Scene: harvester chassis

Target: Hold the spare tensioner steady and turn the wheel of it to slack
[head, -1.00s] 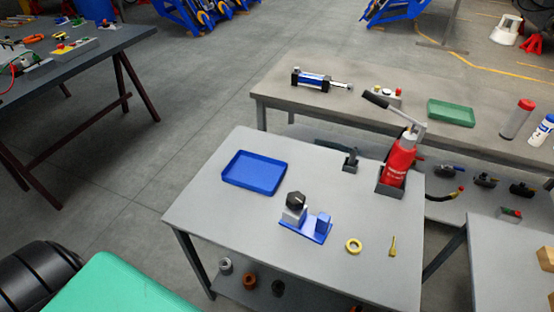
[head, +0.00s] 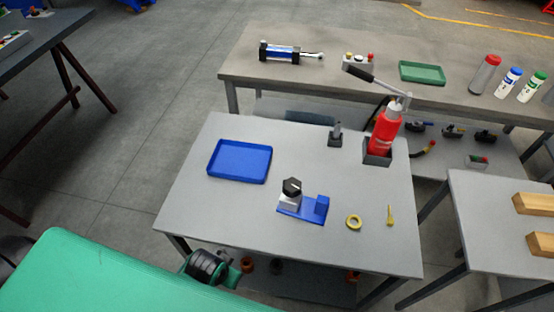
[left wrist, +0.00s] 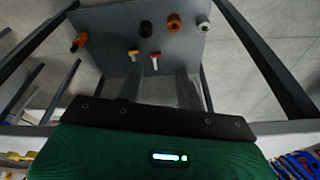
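The spare tensioner stands on the grey table, near its middle in the head view. It has a blue base plate (head: 292,208), a black faceted wheel (head: 291,187) on a light grey block, and a blue block (head: 321,205) at its right end. Nothing touches it. My left gripper shows in the left wrist view (left wrist: 158,85), its two dark fingers apart with nothing between them, pointing toward the table's lower shelf (left wrist: 105,35). The tensioner is out of that view. In the head view I cannot make out the left fingers. My right gripper is in neither view.
A bench (head: 300,85) stands behind; another table with wooden blocks (head: 535,203) is right.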

